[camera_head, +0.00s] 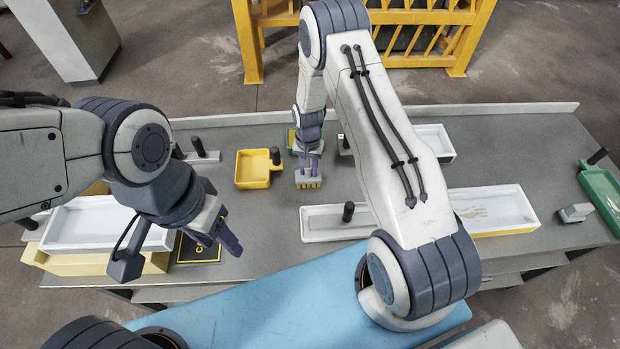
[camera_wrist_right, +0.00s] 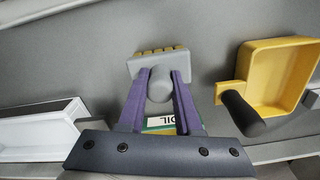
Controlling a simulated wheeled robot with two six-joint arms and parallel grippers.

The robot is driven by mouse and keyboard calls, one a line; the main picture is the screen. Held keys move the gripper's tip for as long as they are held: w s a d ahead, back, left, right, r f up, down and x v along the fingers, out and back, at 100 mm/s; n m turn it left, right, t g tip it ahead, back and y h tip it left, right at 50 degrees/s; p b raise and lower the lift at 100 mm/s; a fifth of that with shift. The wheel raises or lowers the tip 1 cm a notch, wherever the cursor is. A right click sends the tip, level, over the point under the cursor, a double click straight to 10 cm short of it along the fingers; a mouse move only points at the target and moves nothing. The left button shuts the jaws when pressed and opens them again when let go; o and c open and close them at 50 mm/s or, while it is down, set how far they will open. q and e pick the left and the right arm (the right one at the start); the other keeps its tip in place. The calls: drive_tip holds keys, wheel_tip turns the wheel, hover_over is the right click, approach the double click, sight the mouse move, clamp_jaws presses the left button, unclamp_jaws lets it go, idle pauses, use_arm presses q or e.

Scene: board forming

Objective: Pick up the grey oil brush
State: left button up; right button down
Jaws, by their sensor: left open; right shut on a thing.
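The grey oil brush (camera_head: 308,180) has a grey block head, a rounded grey handle and yellow bristles. My right gripper (camera_head: 308,160) is shut on its handle. In the right wrist view the brush (camera_wrist_right: 158,66) sits between the two purple fingers (camera_wrist_right: 160,88), bristles pointing away. I cannot tell whether the bristles touch the table. A label reading OIL (camera_wrist_right: 165,122) shows partly behind the fingers. My left gripper (camera_head: 222,232) is open and empty, low over the front left of the table.
A yellow scoop-like pan (camera_head: 247,180) with a black handle stands left of the brush. Long white trays (camera_head: 320,234) (camera_head: 495,190) lie in front and to the right. A white tray (camera_head: 75,222) is at the left. A green tray (camera_head: 600,190) is at the far right.

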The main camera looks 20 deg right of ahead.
drive_tip(key=shift+r, duration=0.15)
idle(0.4)
drive_tip(key=shift+r+b, duration=0.25)
drive_tip(key=shift+b, duration=0.1)
drive_tip(key=r, duration=0.1)
drive_tip(key=r+b, duration=0.2)
drive_tip(key=shift+s+d+r, duration=0.2)
drive_tip(key=shift+d, duration=0.05)
drive_tip(key=s+d+r+b, duration=0.3)
drive_tip(key=s+d+r, duration=0.3)
drive_tip(key=s+d, duration=0.1)
drive_tip(key=shift+s+d+r+b, duration=0.25)
drive_tip(key=shift+s+r+b, duration=0.15)
drive_tip(key=shift+s, duration=0.2)
drive_tip(key=c, duration=1.3)
unclamp_jaws()
clamp_jaws()
